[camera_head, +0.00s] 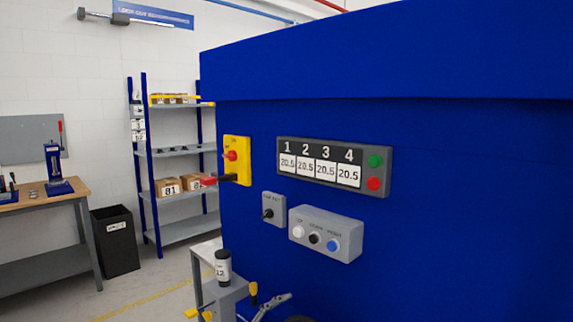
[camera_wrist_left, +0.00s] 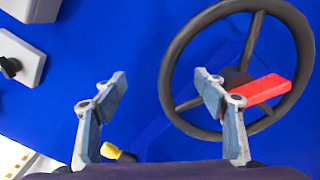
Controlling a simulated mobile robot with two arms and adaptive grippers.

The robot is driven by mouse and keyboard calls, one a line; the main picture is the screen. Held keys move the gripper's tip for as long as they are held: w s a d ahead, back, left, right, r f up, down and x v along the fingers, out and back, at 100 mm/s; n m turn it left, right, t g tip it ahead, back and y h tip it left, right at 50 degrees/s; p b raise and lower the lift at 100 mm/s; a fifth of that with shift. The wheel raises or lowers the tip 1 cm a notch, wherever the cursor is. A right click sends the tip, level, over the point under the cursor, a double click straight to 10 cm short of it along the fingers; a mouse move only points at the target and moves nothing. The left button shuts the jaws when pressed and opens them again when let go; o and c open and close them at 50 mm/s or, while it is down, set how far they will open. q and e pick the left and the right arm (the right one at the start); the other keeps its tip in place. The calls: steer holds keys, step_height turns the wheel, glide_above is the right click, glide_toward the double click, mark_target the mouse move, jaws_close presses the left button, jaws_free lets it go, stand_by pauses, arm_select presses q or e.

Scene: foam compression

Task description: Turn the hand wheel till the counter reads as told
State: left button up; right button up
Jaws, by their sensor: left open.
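The hand wheel (camera_wrist_left: 172,62) shows in the left wrist view as a black ring with spokes and a dark hub on the blue machine face. A red bar (camera_wrist_left: 266,88) lies at the hub, pointing right. The counter panel (camera_head: 333,166) in the head view has fields numbered 1 to 4, each appearing to read 20.5. My right gripper is not in view.
The blue machine (camera_head: 450,220) fills the right side. It carries a yellow switch plate (camera_head: 243,145), a grey switch box (camera_head: 278,209) and a button box (camera_head: 340,240). A small stand (camera_head: 226,290) holds a dark container (camera_head: 223,266). Shelves (camera_head: 178,150) and a bin (camera_head: 115,240) stand behind.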

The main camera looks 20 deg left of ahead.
arm_select(q)
steer(key=shift+s+f, duration=0.1)
stand_by(0.3)
steer(key=shift+s+a, duration=0.1)
steer(key=shift+s, duration=0.2)
steer(key=shift+v, duration=2.6)
